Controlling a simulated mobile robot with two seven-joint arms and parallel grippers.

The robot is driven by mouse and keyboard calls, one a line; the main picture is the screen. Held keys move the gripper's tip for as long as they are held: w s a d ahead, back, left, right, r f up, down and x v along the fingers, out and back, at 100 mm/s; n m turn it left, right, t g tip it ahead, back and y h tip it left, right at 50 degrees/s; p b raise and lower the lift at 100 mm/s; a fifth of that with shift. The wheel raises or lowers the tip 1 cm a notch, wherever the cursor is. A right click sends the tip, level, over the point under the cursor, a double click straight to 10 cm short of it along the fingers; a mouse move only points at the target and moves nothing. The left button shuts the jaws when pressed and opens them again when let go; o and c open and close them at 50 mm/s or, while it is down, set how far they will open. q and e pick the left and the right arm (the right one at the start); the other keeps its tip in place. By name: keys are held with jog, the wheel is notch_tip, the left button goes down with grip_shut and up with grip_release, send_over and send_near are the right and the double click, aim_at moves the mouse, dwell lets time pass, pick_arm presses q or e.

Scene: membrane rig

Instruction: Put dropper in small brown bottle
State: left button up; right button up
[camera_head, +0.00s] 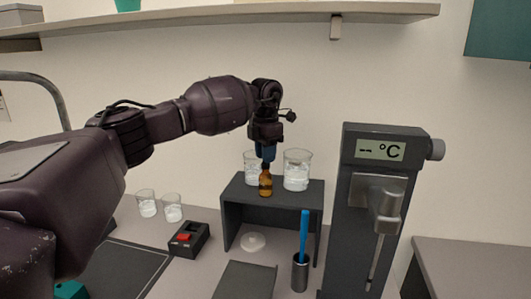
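The small brown bottle (265,184) stands upright on the dark raised stand (238,203), near its front edge. My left gripper (266,155) points straight down directly over the bottle's neck. A blue part shows at its lower end; I cannot tell whether this is the fingertips or something held. A small dark piece shows between it and the bottle, touching or nearly touching the neck. I cannot make out the dropper for certain, nor whether the fingers are closed on it. My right gripper is out of view.
Glass beakers (297,170) stand close behind the bottle. A thermometer column (354,220) rises at right. A blue stick (304,232) stands in a metal cup (300,272) in front. Two small glasses (172,208) and a red-button box (188,240) are at left.

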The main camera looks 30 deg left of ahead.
pick_arm(q)
jog(key=o, duration=0.3)
jog(key=shift+o, duration=0.2)
notch_tip(320, 180, up, 11)
jog(key=b, duration=0.1)
dwell(0.3)
jog(key=shift+f, duration=0.15)
